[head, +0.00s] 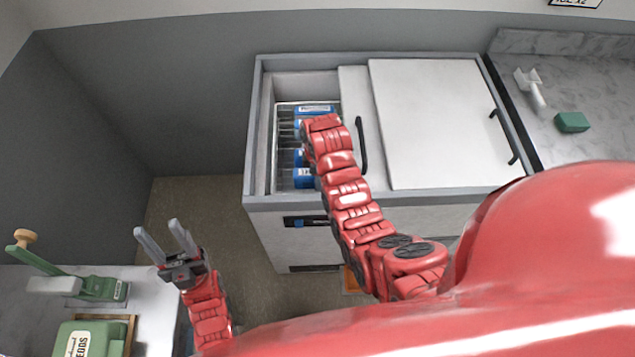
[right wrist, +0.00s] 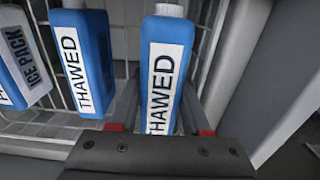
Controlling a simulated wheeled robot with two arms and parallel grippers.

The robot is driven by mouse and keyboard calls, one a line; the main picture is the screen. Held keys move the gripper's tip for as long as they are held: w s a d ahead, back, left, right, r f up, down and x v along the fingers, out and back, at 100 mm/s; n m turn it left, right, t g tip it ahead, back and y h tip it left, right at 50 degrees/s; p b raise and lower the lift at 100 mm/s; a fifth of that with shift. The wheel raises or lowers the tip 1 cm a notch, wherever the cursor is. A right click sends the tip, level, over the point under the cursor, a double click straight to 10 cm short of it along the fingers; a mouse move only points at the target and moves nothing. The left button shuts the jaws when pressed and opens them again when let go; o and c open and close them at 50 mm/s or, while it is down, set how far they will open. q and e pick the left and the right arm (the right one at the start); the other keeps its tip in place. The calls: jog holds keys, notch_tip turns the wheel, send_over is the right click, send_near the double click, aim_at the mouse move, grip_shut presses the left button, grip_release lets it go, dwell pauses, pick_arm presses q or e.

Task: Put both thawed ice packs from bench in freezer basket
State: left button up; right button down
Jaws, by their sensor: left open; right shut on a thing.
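My right gripper (right wrist: 160,128) is shut on a blue ice pack with a white cap (right wrist: 183,62), labelled THAWED, in the right wrist view. A second blue pack labelled THAWED (right wrist: 92,50) stands to its left by the wire freezer basket (right wrist: 128,42). In the head view my right arm reaches into the open left part of the freezer, and its gripper is hidden behind the arm. Blue packs show in the basket (head: 285,107) at the back (head: 315,109) and front (head: 302,179). My left gripper (head: 158,228) is open and empty, left of the freezer.
A bench (head: 150,300) at lower left holds a green device (head: 100,288). A counter with a green block (head: 571,122) stands right.

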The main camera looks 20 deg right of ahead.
jog(key=shift+f+p, duration=0.6)
jog(key=shift+f, duration=1.3)
jog(key=c, duration=0.6)
grip_release()
jog(key=shift+f, duration=0.1)
jog(key=shift+c, duration=0.2)
